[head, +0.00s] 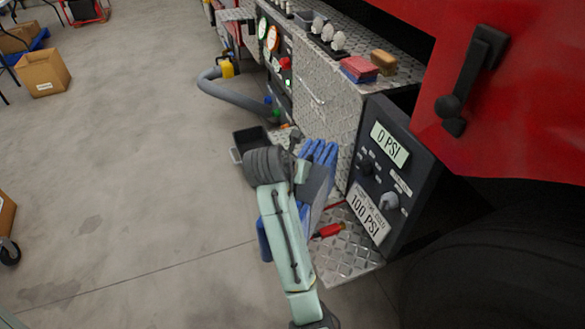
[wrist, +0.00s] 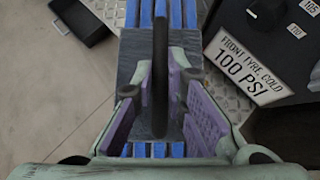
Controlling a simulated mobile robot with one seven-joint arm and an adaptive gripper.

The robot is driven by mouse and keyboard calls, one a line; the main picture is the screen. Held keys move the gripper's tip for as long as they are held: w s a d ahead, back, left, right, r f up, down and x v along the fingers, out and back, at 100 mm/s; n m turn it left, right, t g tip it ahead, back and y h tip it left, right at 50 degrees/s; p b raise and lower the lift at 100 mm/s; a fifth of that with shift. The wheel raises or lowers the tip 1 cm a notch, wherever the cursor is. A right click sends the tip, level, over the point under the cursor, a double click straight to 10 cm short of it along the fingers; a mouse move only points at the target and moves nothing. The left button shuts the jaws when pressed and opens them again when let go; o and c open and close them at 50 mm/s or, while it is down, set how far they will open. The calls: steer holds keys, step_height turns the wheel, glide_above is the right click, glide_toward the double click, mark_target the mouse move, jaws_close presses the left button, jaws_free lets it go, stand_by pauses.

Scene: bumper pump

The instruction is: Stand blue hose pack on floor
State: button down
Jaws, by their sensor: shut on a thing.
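The blue hose pack (head: 319,154) is a bundle of blue folded hose with a dark grey wrap and a dark handle loop. In the head view it is beside the truck's diamond-plate step, partly hidden behind my arm. In the wrist view the hose pack (wrist: 145,60) lies between my fingers, its blue strips running up the picture. My gripper (wrist: 155,95) is shut on the hose pack around its dark handle. My arm covers the gripper's fingers in the head view. The concrete floor (head: 130,150) lies to the left. I cannot tell whether the pack touches the step.
A diamond-plate step (head: 345,245) holds a red tool (head: 329,230). A black open bin (head: 250,143) stands just beyond my gripper. The pump panel (head: 385,175) is close on the right. A grey hose (head: 230,95) curves onto the floor. Open floor lies left.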

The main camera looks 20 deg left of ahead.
mark_target(299, 186)
steer(key=shift+a+f, duration=0.1)
steer(key=shift+f, duration=2.5)
steer(key=shift+w+f+p, duration=0.15)
steer(key=shift+f+p, duration=0.25)
steer(key=shift+f, duration=0.1)
steer(key=c, duration=2.1)
jaws_free()
steer(key=shift+f, duration=0.25)
steer(key=o, duration=0.5)
steer(key=shift+r, duration=0.1)
steer(key=v, duration=1.2)
steer(key=shift+d, duration=0.2)
